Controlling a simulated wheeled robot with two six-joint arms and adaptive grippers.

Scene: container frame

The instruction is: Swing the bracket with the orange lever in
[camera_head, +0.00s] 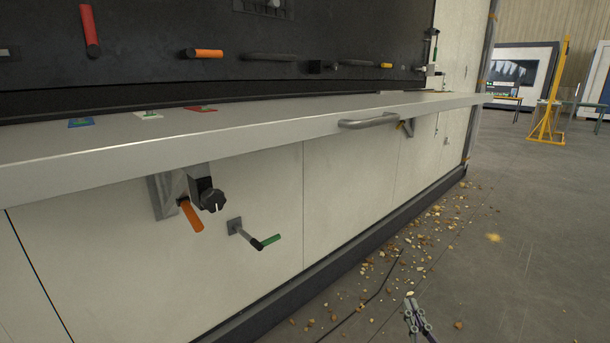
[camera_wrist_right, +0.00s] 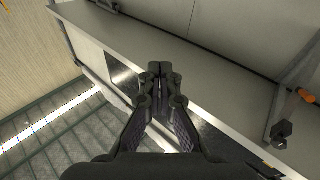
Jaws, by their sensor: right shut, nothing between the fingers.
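The bracket (camera_head: 163,196) is a metal support under the grey shelf at the left. The orange lever (camera_head: 191,215) hangs down from it, and a black star knob (camera_head: 213,200) is beside it. The orange lever also shows in the right wrist view at the right edge (camera_wrist_right: 307,96), with the black knob (camera_wrist_right: 282,131) below it. My right gripper (camera_head: 411,302) is at the bottom of the head view, low and to the right of the bracket, apart from it. Its fingers (camera_wrist_right: 160,70) are together and hold nothing. My left gripper is not in view.
The shelf (camera_head: 240,126) juts from the wall, with a grey handle (camera_head: 368,122) on its front edge. A green-tipped lever (camera_head: 262,242) sticks out of the wall below. Scattered brown debris (camera_head: 385,263) lies on the floor at the wall's foot. The floor farther right is open.

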